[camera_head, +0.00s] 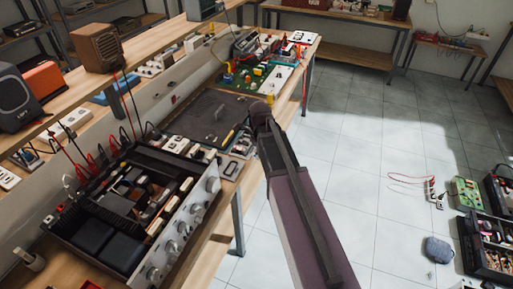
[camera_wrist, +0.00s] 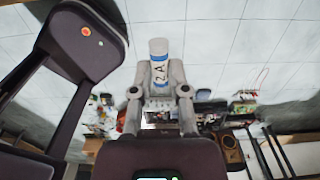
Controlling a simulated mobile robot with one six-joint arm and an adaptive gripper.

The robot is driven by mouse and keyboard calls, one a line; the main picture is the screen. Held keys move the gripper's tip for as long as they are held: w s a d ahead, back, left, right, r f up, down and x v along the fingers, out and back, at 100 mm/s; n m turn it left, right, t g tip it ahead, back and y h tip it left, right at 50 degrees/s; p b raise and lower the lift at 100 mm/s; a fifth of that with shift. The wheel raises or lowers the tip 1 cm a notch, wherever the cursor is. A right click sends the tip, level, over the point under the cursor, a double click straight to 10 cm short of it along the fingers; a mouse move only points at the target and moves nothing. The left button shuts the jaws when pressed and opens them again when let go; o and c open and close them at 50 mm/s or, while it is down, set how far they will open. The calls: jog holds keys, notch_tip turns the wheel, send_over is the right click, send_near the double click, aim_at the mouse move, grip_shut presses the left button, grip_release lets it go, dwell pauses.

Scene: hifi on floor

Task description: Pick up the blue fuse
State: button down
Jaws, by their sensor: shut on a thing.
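The blue fuse (camera_wrist: 158,62) is a small cylinder with blue bands, pale ends and a white label reading 2A. In the wrist view it stands upright between my gripper's (camera_wrist: 159,75) two fingers, which are shut on it from either side. Its lower end is partly hidden by the fingers. In the head view my arm reaches up from the bottom to the bench's right edge; the fuse and the fingertips cannot be made out there.
An opened hi-fi amplifier (camera_head: 127,215) sits on the wooden bench, with a dark mat (camera_head: 205,117) and a green circuit board (camera_head: 240,77) behind it. Speakers stand on the shelf at left. Tiled floor at right is partly clear, with a dark parts box (camera_head: 485,262) and cables.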

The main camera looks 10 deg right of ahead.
jog(key=shift+s, duration=0.25)
jog(key=shift+r, duration=0.1)
dwell(0.8)
jog(key=shift+r+p, duration=3.7)
jog(key=shift+p, duration=0.1)
notch_tip(320, 180, up, 10)
jog(key=p, duration=0.9)
jog(key=shift+f+p, duration=0.15)
jog(key=shift+p, duration=0.2)
